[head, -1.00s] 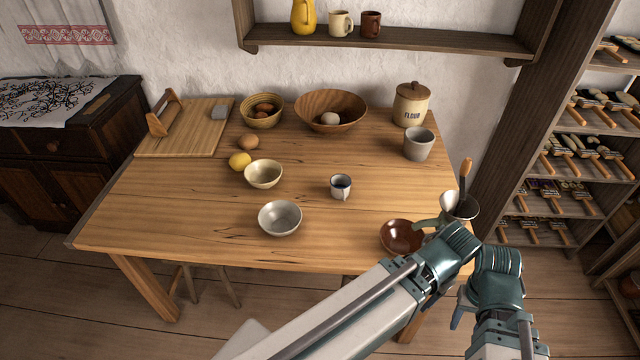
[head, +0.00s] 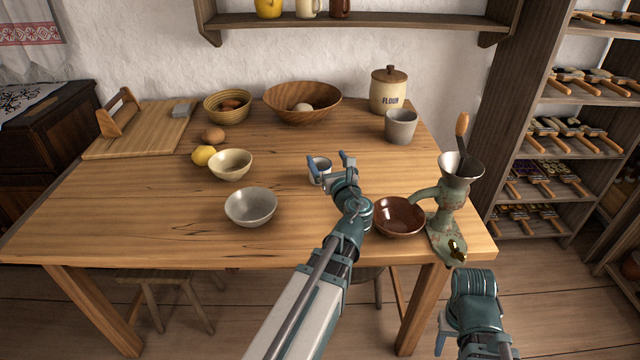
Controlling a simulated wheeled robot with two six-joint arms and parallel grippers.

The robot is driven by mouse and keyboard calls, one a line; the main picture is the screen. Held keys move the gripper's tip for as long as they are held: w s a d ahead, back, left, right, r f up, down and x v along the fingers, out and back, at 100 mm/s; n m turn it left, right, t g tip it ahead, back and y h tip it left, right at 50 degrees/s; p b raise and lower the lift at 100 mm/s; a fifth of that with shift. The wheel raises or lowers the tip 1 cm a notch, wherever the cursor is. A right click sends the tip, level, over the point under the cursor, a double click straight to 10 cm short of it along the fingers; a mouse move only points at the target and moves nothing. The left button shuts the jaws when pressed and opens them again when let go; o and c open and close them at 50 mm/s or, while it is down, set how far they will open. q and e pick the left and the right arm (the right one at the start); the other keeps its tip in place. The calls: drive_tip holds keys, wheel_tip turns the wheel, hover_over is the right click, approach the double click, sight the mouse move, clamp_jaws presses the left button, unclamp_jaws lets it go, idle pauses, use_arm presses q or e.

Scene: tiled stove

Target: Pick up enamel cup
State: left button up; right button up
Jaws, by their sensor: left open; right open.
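The small white enamel cup (head: 321,164) with a dark rim stands upright on the wooden table (head: 160,215), right of the middle. My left gripper (head: 331,165) is open at the cup, its blue-tipped fingers spread near the cup's near and right sides. The gripper hides part of the cup, and I cannot tell whether it touches it. My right gripper (head: 442,335) hangs low in front of the table's near right edge, apart from the cup; its fingertips are only partly in view.
A brown bowl (head: 398,216) and a green grinder (head: 452,205) stand right of my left arm. A grey bowl (head: 251,207) and a cream bowl (head: 231,165) are to the left. A grey cup (head: 401,126) and flour jar (head: 388,92) stand behind right.

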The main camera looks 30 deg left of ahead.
use_arm(q)
drive_tip(key=b, duration=0.8)
approach(320, 167)
drive_tip(key=shift+s+r, duration=0.55)
drive_tip(key=shift+r, duration=0.2)
drive_tip(key=shift+w+a+r, duration=0.25)
drive_tip(key=shift+w+a, duration=0.25)
drive_tip(key=x, duration=0.6)
drive_tip(key=shift+a+f, duration=0.1)
drive_tip(key=c, duration=1.2)
drive_tip(key=shift+o, duration=0.2)
drive_tip(key=shift+r, duration=0.25)
wheel_tip(320, 167, up, 10)
drive_tip(key=p, duration=1)
drive_tip(key=shift+f, duration=0.2)
